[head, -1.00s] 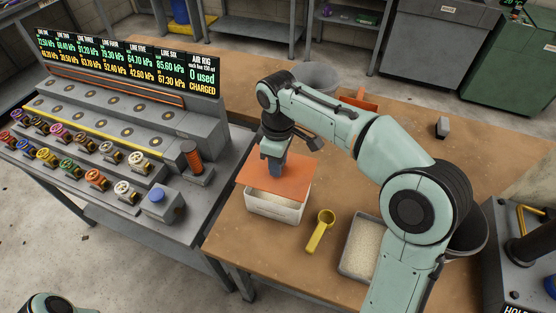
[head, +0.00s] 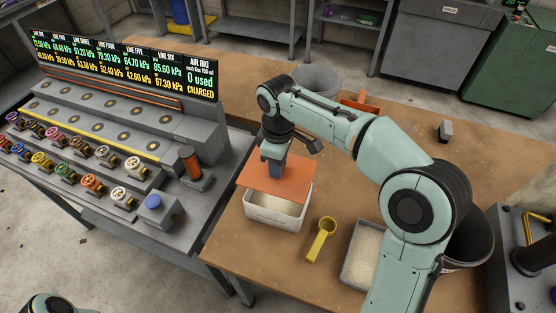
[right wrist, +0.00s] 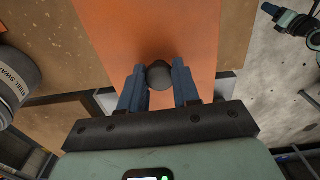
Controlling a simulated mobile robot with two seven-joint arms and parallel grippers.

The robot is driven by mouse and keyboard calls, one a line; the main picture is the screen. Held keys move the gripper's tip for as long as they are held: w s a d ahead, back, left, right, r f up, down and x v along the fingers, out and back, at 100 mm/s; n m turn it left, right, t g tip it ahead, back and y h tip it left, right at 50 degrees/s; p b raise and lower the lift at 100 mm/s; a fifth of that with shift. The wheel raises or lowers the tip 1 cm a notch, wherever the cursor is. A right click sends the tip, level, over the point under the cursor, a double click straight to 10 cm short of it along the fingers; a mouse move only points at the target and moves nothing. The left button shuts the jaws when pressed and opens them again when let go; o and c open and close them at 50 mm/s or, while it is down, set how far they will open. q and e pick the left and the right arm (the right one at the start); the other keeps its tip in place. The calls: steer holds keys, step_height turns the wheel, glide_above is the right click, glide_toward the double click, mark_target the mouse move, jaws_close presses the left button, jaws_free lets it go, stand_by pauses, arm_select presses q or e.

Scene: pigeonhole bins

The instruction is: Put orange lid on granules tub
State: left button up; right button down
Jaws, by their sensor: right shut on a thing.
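The orange lid (head: 262,182) is a flat square plate with a dark round knob (right wrist: 159,76). My right gripper (head: 277,170) is shut on this knob, its blue fingers on either side of it in the right wrist view (right wrist: 158,88). The granules tub (head: 272,218) is a white box with pale granules inside. The lid is over its far part, and the near part of the tub is uncovered. I cannot tell whether lid and rim touch. A teal arm of mine shows at the right wrist view's top right; its gripper (right wrist: 270,9) is too small to read.
A yellow scoop (head: 322,238) lies right of the tub. A grey tray of granules (head: 365,245) is farther right, partly behind my arm. A grey bucket (head: 316,76) and an orange object (head: 360,99) stand behind. A valve console (head: 175,125) is at left.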

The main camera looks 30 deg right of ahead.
steer(key=f+b, duration=0.1)
steer(key=f, duration=0.3)
steer(key=shift+s+f+b, duration=0.2)
steer(key=shift+f+b, duration=0.05)
steer(key=shift+b, duration=0.15)
arm_select(q)
steer(key=shift+s+f+b, duration=0.2)
steer(key=shift+s+f, duration=0.4)
steer(key=shift+f, duration=0.3)
steer(key=shift+s+f+b, duration=0.15)
steer(key=shift+s+f, duration=0.4)
steer(key=shift+f, duration=0.3)
arm_select(e)
steer(key=shift+w+f, duration=0.1)
steer(key=shift+f, duration=0.8)
arm_select(q)
steer(key=shift+s+f+b, duration=0.3)
steer(key=shift+f+b, duration=0.25)
steer(key=shift+f, duration=0.1)
arm_select(e)
steer(key=shift+f, duration=1.1)
steer(key=c, duration=1.1)
jaws_free()
steer(key=o, duration=0.5)
steer(key=shift+r, duration=0.1)
